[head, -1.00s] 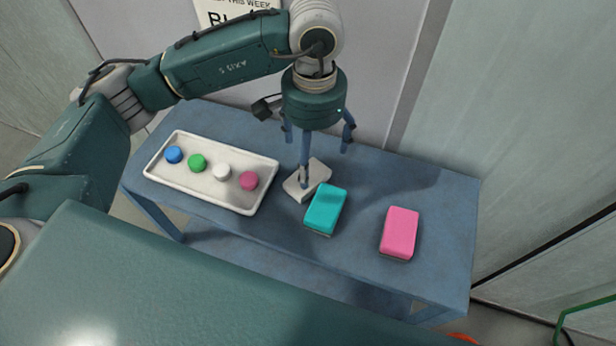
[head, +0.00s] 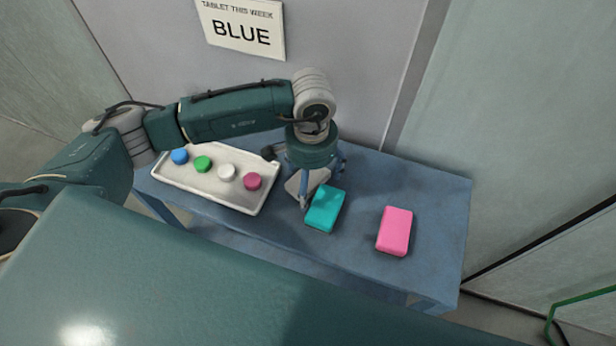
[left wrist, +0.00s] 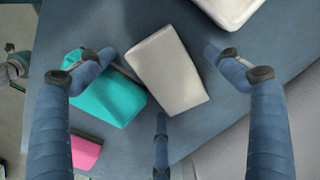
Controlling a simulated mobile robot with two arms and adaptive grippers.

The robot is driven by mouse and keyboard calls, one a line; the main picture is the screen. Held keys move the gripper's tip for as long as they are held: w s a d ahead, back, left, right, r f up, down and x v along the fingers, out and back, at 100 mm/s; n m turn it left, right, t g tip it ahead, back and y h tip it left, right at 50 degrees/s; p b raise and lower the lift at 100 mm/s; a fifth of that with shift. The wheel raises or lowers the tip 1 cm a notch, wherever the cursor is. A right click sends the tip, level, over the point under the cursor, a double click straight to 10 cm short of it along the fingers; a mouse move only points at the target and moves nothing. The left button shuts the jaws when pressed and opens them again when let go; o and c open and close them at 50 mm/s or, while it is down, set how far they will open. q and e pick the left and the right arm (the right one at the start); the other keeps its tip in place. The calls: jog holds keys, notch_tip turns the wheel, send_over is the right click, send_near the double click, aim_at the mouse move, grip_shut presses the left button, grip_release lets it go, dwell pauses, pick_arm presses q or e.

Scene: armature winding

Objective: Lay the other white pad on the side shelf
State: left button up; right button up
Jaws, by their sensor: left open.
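The white pad (head: 294,185) lies on the blue bench, between the tray and a teal pad (head: 325,210). In the left wrist view the white pad (left wrist: 168,70) lies flat between my spread fingers. My left gripper (head: 314,180) is open and points down over it, partly hiding it in the head view. In the left wrist view the left gripper (left wrist: 160,68) has one finger over the teal pad's edge; I cannot tell if they touch. The teal pad (left wrist: 105,98) is close beside the white pad. My right gripper is not in view.
A white tray (head: 215,192) with blue, green, white and pink round pieces stands left on the blue bench (head: 430,190). A pink block (head: 394,231) lies to the right. The bench's right end is clear. A wall sign (head: 242,28) reads "BLUE".

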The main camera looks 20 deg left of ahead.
pick_arm(q)
jog(key=c, duration=1.1)
jog(key=shift+r, duration=0.1)
jog(key=shift+c, duration=0.2)
